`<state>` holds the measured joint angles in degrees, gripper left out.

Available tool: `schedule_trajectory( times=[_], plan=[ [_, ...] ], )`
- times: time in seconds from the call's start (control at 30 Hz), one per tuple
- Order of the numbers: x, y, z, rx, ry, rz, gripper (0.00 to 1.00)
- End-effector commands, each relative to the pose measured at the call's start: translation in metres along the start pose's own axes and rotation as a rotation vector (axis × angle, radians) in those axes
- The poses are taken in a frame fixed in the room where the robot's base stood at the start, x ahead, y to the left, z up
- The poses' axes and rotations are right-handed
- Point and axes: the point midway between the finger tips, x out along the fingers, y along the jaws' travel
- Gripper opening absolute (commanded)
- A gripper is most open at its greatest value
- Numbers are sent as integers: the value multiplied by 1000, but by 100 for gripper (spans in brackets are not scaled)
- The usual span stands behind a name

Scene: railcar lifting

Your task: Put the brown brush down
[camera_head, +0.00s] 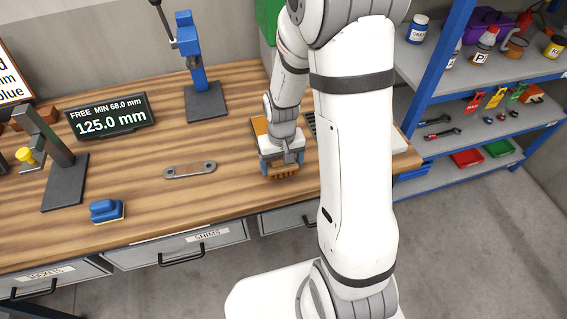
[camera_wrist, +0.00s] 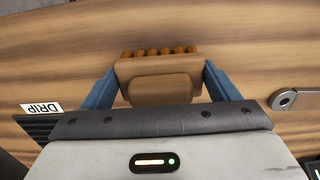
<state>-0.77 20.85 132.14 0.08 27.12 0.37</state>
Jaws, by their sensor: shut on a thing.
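The brown brush (camera_wrist: 158,80) is between the two blue fingers of my gripper (camera_wrist: 158,85) in the wrist view, with a row of orange-brown bristles along its far edge. My gripper is shut on it. In the head view my gripper (camera_head: 280,165) is low over the front right part of the wooden bench (camera_head: 225,195), and the brush (camera_head: 283,170) shows below it. I cannot tell whether the brush touches the bench top.
A grey link plate (camera_head: 190,170) lies left of my gripper, with a blue brush-like block (camera_head: 106,211) farther left. A display (camera_head: 110,116) reads 125.0 mm. A blue press (camera_head: 190,60) stands behind. Bare wood lies between plate and gripper. Shelves (camera_head: 480,130) stand right.

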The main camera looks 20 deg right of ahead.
Motion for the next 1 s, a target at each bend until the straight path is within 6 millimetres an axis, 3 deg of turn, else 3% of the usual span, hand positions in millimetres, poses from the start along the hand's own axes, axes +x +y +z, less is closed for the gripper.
schedule_trajectory(
  times=[0.13,0.53,0.57,0.6,0.77,1.0],
  plan=[
    [13,0,0,1,0,0,57],
    [19,1,0,2,1,0,57],
    [18,1,0,2,1,0,84],
    [17,1,0,2,1,0,87],
    [17,1,0,2,1,0,100],
    [16,1,0,3,1,0,100]
  ],
)
